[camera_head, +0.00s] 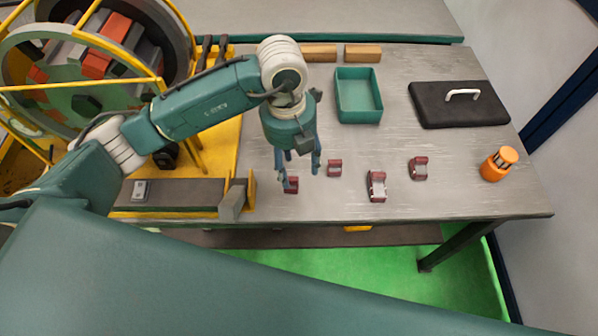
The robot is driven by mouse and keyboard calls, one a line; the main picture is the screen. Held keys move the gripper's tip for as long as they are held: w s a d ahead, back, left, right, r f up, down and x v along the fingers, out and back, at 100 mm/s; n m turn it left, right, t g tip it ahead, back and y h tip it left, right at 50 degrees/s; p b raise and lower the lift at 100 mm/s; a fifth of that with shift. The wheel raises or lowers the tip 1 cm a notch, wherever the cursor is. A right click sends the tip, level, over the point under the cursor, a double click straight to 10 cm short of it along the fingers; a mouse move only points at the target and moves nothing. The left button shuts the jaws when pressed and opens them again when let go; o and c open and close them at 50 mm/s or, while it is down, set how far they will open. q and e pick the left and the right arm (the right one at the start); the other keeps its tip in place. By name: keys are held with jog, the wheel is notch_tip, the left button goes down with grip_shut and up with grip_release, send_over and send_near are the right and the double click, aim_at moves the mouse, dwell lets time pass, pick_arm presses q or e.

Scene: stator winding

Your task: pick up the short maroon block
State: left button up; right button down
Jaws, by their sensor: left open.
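Several maroon blocks lie in a loose group on the grey table. A short maroon block (291,184) lies at the left, just under my left gripper's fingers. Another short maroon block (335,168) lies a little to the right of the gripper. A longer maroon block with pale parts (376,186) is farther right, and a further maroon block (419,168) is at the right of the group. My left gripper (301,178) points down, open, with nothing seen between its fingers. One finger partly covers the leftmost block. I cannot tell whether they touch. My right gripper does not show.
A green tray (359,116) stands behind the blocks. A black case with a white handle (458,105) and an orange cylinder (494,167) are at the right. Two tan wooden blocks (362,53) lie at the back. A yellow-framed stator machine (95,60) fills the left.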

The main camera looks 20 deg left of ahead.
aim_at(291, 180)
pick_arm(q)
jog(key=shift+w+a+r+y, duration=0.15)
jog(key=shift+w+a+r, duration=0.1)
jog(key=shift+a, duration=0.35)
jog(key=shift+w+a+r+y, duration=0.15)
jog(key=shift+a+r, duration=0.05)
jog(key=shift+a, duration=0.35)
jog(key=shift+a+f, duration=0.2)
jog(key=shift+f, duration=0.1)
jog(key=f, duration=0.1)
jog(key=f+p, duration=0.1)
jog(key=f, duration=0.2)
jog(key=shift+s+d+f+p, duration=0.15)
jog(key=shift+s+d+p, duration=0.1)
jog(key=shift+p, duration=0.1)
jog(key=f+p, duration=0.2)
jog(key=f, duration=0.1)
jog(key=f+p, duration=0.1)
jog(key=f, duration=0.1)
jog(key=shift+w+d, duration=0.3)
jog(key=shift+d, duration=0.05)
jog(key=shift+f, duration=0.3)
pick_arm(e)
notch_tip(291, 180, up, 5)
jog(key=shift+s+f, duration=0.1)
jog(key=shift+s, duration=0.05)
pick_arm(q)
jog(key=shift+w, duration=0.1)
grip_shut()
